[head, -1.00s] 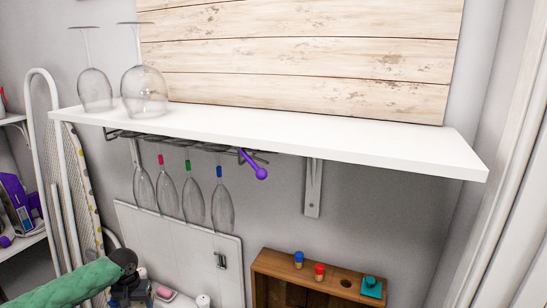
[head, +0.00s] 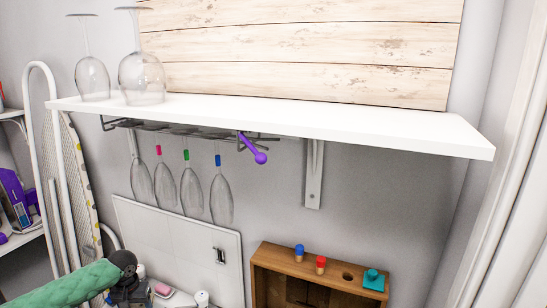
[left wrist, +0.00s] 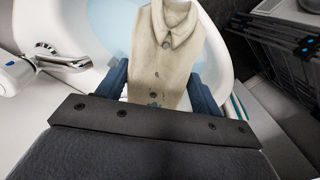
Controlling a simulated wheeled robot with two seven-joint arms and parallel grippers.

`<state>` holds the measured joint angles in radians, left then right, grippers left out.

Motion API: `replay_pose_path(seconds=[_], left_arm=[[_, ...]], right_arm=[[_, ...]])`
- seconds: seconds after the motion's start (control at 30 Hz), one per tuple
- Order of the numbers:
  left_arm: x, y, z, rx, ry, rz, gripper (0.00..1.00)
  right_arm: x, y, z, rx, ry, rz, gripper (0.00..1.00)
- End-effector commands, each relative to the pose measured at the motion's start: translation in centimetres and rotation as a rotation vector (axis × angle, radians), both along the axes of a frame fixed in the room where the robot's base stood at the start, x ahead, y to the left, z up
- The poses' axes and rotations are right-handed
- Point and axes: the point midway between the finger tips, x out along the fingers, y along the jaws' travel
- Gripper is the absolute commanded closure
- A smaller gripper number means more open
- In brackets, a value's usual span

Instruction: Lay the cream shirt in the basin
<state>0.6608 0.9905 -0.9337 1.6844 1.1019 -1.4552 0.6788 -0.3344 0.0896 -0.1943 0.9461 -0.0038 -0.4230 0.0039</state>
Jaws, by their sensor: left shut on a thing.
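The cream shirt (left wrist: 165,50) shows in the left wrist view, with its collar toward the top and dark buttons down its front. My left gripper (left wrist: 158,92) is shut on it, with a blue finger at each side of the cloth. The basin (left wrist: 219,45) lies beyond and below the shirt, white-rimmed with pale blue water (left wrist: 108,25) inside. The shirt hangs across the view of the basin; I cannot tell whether it touches the water. In the head view my left arm is at the lower left, and the shirt and basin are out of sight. My right gripper is not in view.
A chrome tap (left wrist: 45,60) stands left of the basin. A dark rack (left wrist: 275,40) is at the right. In the head view a white shelf (head: 300,122) carries glasses (head: 141,75), with more hanging below. A wooden box (head: 262,258) is at the lower right.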

Motion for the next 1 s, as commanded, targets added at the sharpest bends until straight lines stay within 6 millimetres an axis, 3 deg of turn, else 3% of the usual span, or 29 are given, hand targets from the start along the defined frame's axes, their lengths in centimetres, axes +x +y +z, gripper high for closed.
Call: replay_pose_path(seconds=[0.1,0.13,0.23,0.63,0.7,0.8,1.0], left_arm=[[0.0,0.0,0.0,0.000,0.000,0.000,0.60],[0.0,0.0,0.0,0.000,0.000,0.000,0.28],[0.0,0.0,0.0,0.000,0.000,0.000,0.09],[0.0,0.0,0.5,-0.001,-0.001,0.000,0.09],[0.1,0.1,1.3,0.000,-0.001,0.001,0.09],[0.0,0.1,2.7,0.000,-0.002,0.000,0.09],[0.1,0.0,5.8,-0.001,-0.001,0.001,0.09]], right_arm=[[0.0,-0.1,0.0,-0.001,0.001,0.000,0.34],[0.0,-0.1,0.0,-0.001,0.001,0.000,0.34],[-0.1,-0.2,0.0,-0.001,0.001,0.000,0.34],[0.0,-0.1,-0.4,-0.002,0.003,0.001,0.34],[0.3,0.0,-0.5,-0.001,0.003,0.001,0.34],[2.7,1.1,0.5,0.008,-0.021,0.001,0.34],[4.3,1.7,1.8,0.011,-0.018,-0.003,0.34]])
